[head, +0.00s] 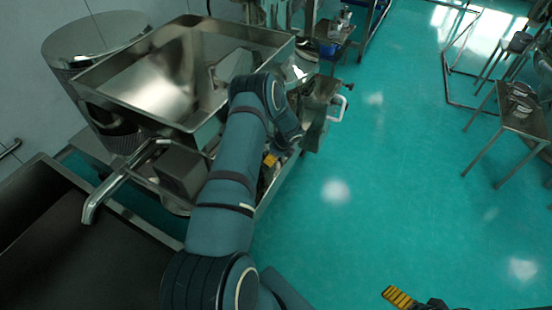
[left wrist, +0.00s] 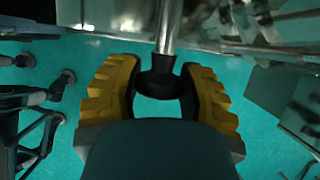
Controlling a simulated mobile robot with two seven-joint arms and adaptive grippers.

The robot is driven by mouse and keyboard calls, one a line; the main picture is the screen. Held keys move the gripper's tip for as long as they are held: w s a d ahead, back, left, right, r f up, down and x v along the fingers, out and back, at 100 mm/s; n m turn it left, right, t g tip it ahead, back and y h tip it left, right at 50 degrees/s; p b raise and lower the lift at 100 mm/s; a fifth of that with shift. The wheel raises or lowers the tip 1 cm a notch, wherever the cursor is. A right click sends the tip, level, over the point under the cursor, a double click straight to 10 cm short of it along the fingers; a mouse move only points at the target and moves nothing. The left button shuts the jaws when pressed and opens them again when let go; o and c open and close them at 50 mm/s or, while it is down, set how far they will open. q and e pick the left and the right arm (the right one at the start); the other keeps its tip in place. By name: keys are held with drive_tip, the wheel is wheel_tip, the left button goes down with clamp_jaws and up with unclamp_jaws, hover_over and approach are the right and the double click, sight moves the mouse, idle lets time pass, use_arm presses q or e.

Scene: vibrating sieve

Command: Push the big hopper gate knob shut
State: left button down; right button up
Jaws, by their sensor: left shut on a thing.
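The big steel hopper (head: 160,75) stands at the upper left in the head view, with its sloped open bin facing up. My left arm reaches across in front of it, and my left gripper (head: 270,159) is low at its right side, mostly hidden by the arm. In the left wrist view, a dark gate knob (left wrist: 160,84) on a straight metal rod (left wrist: 169,28) sits between the yellow fingers of my left gripper (left wrist: 160,92), which is shut on it. My right gripper (head: 400,298) shows only as a yellow finger at the bottom edge; its opening cannot be seen.
A bent steel pipe handle (head: 105,192) sticks out at the hopper's left front. A dark open bin (head: 85,245) fills the lower left. A steel table (head: 520,112) stands at the right. The green floor (head: 375,160) between is clear.

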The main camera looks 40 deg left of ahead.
use_arm(q)
drive_tip(key=shift+c, duration=2.1)
unclamp_jaws()
drive_tip(key=shift+a, duration=0.2)
drive_tip(key=shift+d+r, duration=0.1)
drive_tip(key=v, duration=1.2)
